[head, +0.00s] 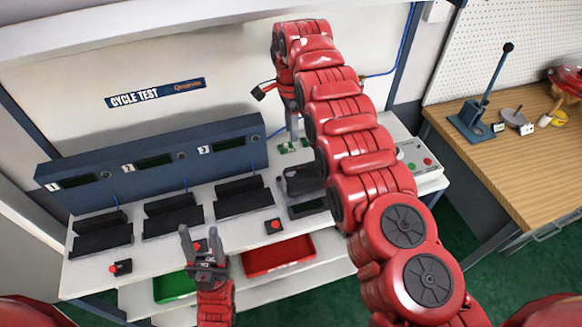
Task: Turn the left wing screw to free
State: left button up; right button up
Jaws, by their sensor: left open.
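No wing screw can be made out in the head view. A dark device (300,180) on the white bench is partly hidden behind my right arm; I cannot tell whether it is the valve positioner. My right gripper (292,128) reaches far over the bench and points down beside a small green board (293,146). Its fingers are too small to tell open or shut.
A blue panel (150,160) with numbered displays stands at the back of the bench, with several black cradles in front. Red (278,255) and green (174,288) trays sit below. A wooden table (490,165) with a lever press (474,122) stands right.

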jog(key=b, duration=1.1)
send_over(291, 172)
notch_tip(291, 172, down, 12)
jog(key=shift+a+r, duration=0.1)
jog(key=shift+a, duration=0.05)
jog(key=f, duration=0.2)
jog(key=f+p, duration=0.1)
jog(key=f, duration=0.1)
jog(key=shift+d+f, duration=0.2)
jog(key=shift+f, duration=0.55)
grip_shut()
